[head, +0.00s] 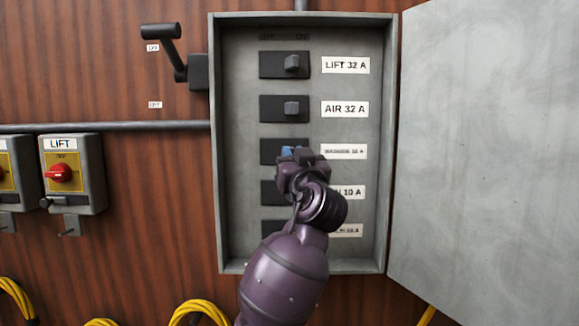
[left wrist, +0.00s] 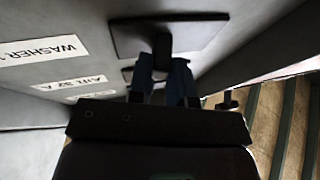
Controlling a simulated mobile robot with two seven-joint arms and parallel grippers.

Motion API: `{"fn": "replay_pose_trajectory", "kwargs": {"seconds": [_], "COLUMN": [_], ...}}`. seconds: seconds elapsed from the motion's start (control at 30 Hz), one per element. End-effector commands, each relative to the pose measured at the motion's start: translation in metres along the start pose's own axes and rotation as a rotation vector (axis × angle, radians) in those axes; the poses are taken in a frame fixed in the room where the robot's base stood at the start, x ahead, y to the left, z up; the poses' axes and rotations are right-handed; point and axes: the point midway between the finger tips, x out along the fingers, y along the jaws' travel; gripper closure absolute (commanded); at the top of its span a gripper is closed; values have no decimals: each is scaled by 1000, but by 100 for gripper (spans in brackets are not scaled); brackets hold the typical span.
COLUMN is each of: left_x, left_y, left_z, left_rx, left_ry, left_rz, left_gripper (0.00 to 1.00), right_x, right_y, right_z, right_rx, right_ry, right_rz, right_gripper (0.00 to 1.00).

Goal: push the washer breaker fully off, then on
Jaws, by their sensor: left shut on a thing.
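The washer breaker is the third one down in the open grey panel; its dark plate (head: 268,147) shows left of my gripper, and its "WASHER" label (head: 343,152) is to the right. My left gripper (head: 289,152) is in front of this breaker, its blue fingertips over the plate, and it hides the toggle in the head view. In the left wrist view the blue fingers (left wrist: 164,78) are shut on the dark toggle (left wrist: 162,48), which stands out from the plate (left wrist: 205,35). How far the toggle is thrown cannot be told. My right gripper is not in view.
The LIFT breaker (head: 291,63) and AIR breaker (head: 291,108) above have their toggles to the right. Two lower breakers are partly hidden by my arm. The open panel door (head: 490,150) fills the right side. A lever switch (head: 165,40) is on the left.

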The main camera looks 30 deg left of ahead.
Motion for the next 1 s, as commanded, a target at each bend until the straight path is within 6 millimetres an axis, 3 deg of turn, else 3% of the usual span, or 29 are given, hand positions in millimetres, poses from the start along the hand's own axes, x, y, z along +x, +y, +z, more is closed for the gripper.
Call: {"fn": "replay_pose_trajectory", "kwargs": {"seconds": [0.23, 0.8, 0.83, 1.0], "left_x": [0, 1, 1, 1], "left_y": [7, 8, 8, 8], "left_z": [2, -1, -1, -1], "left_rx": [33, 44, 44, 44], "left_ry": [-1, 2, 2, 2], "left_rz": [-79, -106, -106, -106], "left_gripper": [100, 100, 76, 55], "right_x": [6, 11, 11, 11], "right_y": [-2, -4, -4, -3], "right_z": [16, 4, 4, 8], "right_rx": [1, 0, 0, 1], "right_ry": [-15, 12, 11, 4], "right_rz": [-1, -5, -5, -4], "right_gripper": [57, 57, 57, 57]}}
